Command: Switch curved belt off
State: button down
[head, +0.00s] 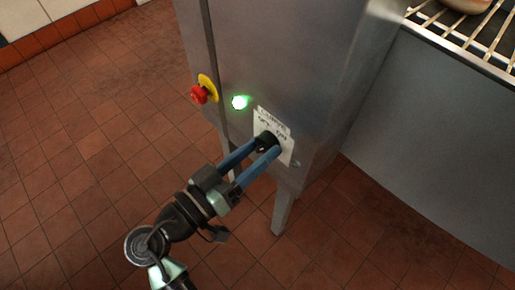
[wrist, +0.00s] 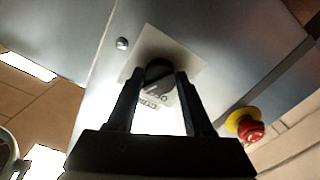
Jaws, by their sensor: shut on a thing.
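The black rotary knob (wrist: 159,74) sits on a white label plate (head: 287,152) on the front of a grey metal control cabinet (head: 290,60). The label shows printed words, partly readable as OFF and ON in the head view. My gripper (head: 268,147) has its two blue fingers at the knob, one on each side, and is shut on it. In the wrist view the fingertips (wrist: 158,78) flank the knob. The knob's exact pointing direction is hard to tell.
A red emergency button (head: 199,94) on a yellow disc sticks out of the cabinet left of the lamp. It also shows in the wrist view (wrist: 250,130). A metal rack (head: 470,35) stands at the upper right. The tiled floor (head: 80,170) at left is clear.

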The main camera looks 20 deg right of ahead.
jog(key=shift+r+n+p, duration=0.1)
jog(key=shift+n+p, duration=0.2)
jog(key=shift+p, duration=0.15)
jog(key=shift+r+n+p, duration=0.15)
jog(key=shift+n+p, duration=0.85)
jog(key=shift+p, duration=0.15)
jog(key=n+p, duration=0.3)
jog(key=shift+n+p, duration=0.3)
jog(key=shift+p, duration=0.1)
jog(key=n+p, duration=0.3)
jog(key=shift+s, duration=0.1)
jog(key=shift+n+p, duration=1.15)
jog(key=shift+n, duration=0.25)
jog(key=shift+c, duration=1.5)
grip_release()
